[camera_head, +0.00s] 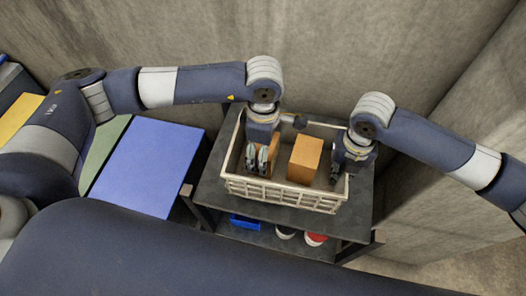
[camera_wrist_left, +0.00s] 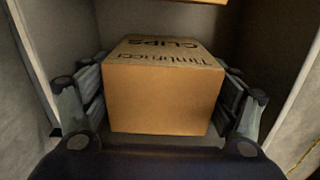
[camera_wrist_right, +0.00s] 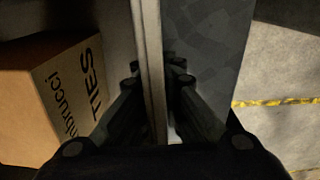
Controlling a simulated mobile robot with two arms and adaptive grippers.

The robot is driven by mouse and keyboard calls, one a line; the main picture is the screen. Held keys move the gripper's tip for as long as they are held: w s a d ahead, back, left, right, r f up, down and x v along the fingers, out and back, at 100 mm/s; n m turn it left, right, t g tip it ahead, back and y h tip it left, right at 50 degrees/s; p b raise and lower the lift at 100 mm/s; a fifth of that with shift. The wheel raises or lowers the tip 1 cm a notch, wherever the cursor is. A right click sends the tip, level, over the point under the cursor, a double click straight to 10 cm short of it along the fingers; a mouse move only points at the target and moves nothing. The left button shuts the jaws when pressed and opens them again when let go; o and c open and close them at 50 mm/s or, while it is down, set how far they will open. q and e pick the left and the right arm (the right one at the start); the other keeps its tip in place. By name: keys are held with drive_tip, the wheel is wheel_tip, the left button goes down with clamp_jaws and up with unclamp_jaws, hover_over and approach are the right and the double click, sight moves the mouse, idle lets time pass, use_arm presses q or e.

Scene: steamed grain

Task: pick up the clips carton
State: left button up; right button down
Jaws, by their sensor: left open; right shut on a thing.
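The clips carton (camera_wrist_left: 162,98) is a brown box with "CLIPS" on its top, seen in the left wrist view. In the head view it (camera_head: 275,148) stands in the left part of the white crate (camera_head: 285,195), mostly behind my left gripper. My left gripper (camera_head: 262,160) is open, reaching down into the crate, with a finger on each side of the carton. Whether the fingers touch it cannot be told. My right gripper (camera_head: 338,173) is shut on the crate's right wall, which shows between its fingers in the right wrist view (camera_wrist_right: 150,60).
A second brown carton marked "TIES" (camera_head: 305,160) stands in the crate, right of the clips carton. The crate sits on a dark table (camera_head: 215,190). A lower shelf holds a blue tray (camera_head: 245,222) and a red item (camera_head: 316,239). A blue surface (camera_head: 145,165) lies left.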

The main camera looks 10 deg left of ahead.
use_arm(q)
drive_tip(key=shift+f, duration=0.8)
drive_tip(key=c, duration=1.1)
drive_tip(key=shift+o, duration=0.2)
wheel_tip(320, 180, up, 10)
drive_tip(key=shift+r, duration=0.1)
use_arm(e)
drive_tip(key=c, duration=1.7)
unclamp_jaws()
drive_tip(key=shift+o, duration=0.2)
wheel_tip(320, 180, up, 12)
drive_tip(key=shift+r, duration=0.1)
